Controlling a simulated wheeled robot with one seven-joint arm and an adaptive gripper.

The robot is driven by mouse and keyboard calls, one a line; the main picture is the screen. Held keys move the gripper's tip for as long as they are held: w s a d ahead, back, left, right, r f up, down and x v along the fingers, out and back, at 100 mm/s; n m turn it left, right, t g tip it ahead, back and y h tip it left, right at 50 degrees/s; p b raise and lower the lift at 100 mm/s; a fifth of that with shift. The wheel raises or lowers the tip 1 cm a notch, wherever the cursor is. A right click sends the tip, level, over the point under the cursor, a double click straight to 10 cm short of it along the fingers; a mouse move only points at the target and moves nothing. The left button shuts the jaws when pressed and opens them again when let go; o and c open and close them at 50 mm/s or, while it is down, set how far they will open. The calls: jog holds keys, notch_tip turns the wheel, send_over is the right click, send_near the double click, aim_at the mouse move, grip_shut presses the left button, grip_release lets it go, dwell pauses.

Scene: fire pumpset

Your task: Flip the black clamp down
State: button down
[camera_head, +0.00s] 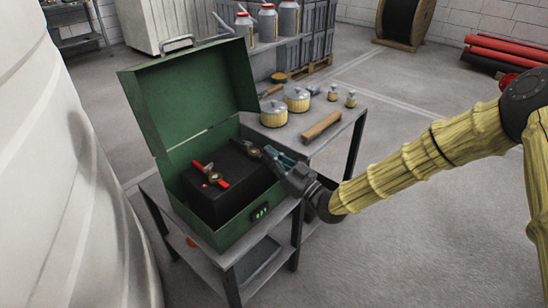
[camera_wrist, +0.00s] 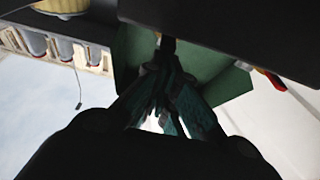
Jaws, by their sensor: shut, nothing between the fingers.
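The black clamp (camera_head: 249,149) is on the far right part of the black block (camera_head: 226,186) inside the open green box (camera_head: 236,223). It looks small and dark with a brass-coloured part, and its exact angle is hard to tell. My gripper (camera_head: 269,154) is shut and empty, its tips right beside the clamp, over the box's right side. Whether they touch it cannot be told. In the wrist view my gripper's fingers (camera_wrist: 166,62) meet below the dark block (camera_wrist: 240,28). A small dark piece at their tips may be the clamp.
A red-handled clamp (camera_head: 215,177) sits on the block's left part. The green lid (camera_head: 190,95) stands open behind. The grey table (camera_head: 300,150) also carries brass-coloured pots (camera_head: 297,100), a wooden-handled tool (camera_head: 322,127) and small brass pieces (camera_head: 350,99). A large white tank (camera_head: 60,180) is at left.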

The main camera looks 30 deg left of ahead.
jog(key=shift+s+d+f, duration=0.1)
jog(key=shift+f, duration=0.4)
notch_tip(320, 180, up, 5)
jog(key=p, duration=0.2)
jog(key=f+v, duration=0.1)
jog(key=v, duration=0.9)
